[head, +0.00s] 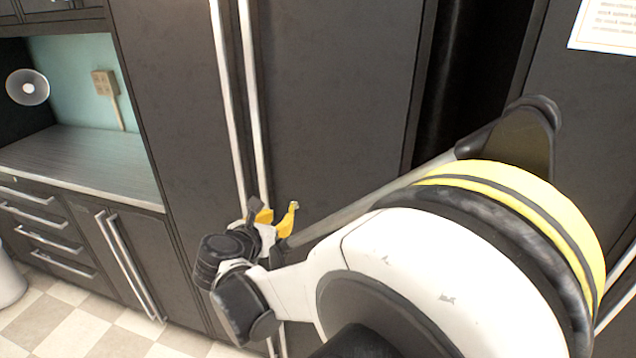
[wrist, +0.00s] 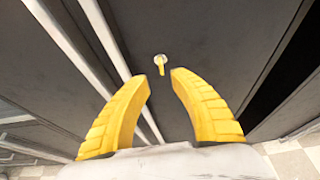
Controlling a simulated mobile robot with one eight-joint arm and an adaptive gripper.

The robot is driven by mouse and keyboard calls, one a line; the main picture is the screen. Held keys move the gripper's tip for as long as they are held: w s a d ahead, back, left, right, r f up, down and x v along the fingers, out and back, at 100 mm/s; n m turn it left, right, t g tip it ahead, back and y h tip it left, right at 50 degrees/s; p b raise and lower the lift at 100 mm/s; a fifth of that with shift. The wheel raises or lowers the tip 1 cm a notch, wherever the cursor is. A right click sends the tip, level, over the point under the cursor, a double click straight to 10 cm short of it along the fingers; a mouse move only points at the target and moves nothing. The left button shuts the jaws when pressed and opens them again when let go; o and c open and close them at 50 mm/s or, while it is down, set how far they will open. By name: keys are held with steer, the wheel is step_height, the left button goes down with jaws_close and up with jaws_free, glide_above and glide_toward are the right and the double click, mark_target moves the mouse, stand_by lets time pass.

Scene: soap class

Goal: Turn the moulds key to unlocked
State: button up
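The key (wrist: 161,67) shows in the wrist view as a small yellow piece hanging below a pale round lock on the dark cabinet door (wrist: 200,35). My gripper (wrist: 160,80) is open, with its two yellow fingers apart and nothing between them. In the wrist view the key appears just beyond the fingertips, centred in the gap; I cannot tell the exact distance. In the head view my gripper (head: 278,212) is in front of the tall dark cabinet (head: 330,90), beside its long handles. The key cannot be made out in the head view.
Two long pale vertical handles (head: 238,100) run down the tall cabinet left of my gripper. A paper notice (head: 603,25) hangs at the upper right.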

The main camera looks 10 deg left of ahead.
mark_target(290, 210)
steer(key=b+x, duration=0.2)
steer(key=x, duration=0.7)
steer(key=shift+d, duration=0.1)
jaws_close()
